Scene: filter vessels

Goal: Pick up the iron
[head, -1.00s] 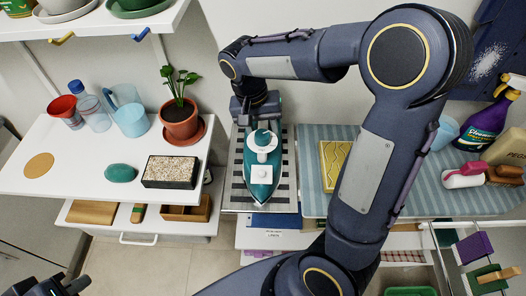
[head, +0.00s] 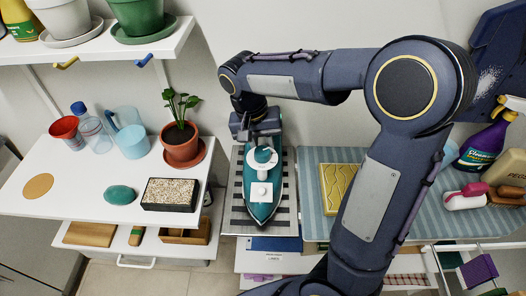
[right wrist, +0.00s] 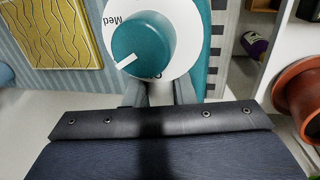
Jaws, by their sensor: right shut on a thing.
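The teal and white iron (head: 263,196) is over the striped rest at the left end of the ironing board, its tip toward the front. I cannot tell whether it touches the rest. My right gripper (head: 258,138) reaches it from behind and is shut on it at its back end. In the right wrist view, the iron's teal dial (right wrist: 142,50) on a white ring is close in front of the right gripper (right wrist: 160,95). The fingertips are mostly hidden. My left gripper is out of the head view.
The striped ironing board (head: 312,228) holds a yellow patterned pad (head: 338,187). A white table (head: 95,192) on the left carries a potted plant (head: 181,140), a pebbled tray (head: 170,194) and cups. A purple spray bottle (head: 483,145) stands at the right.

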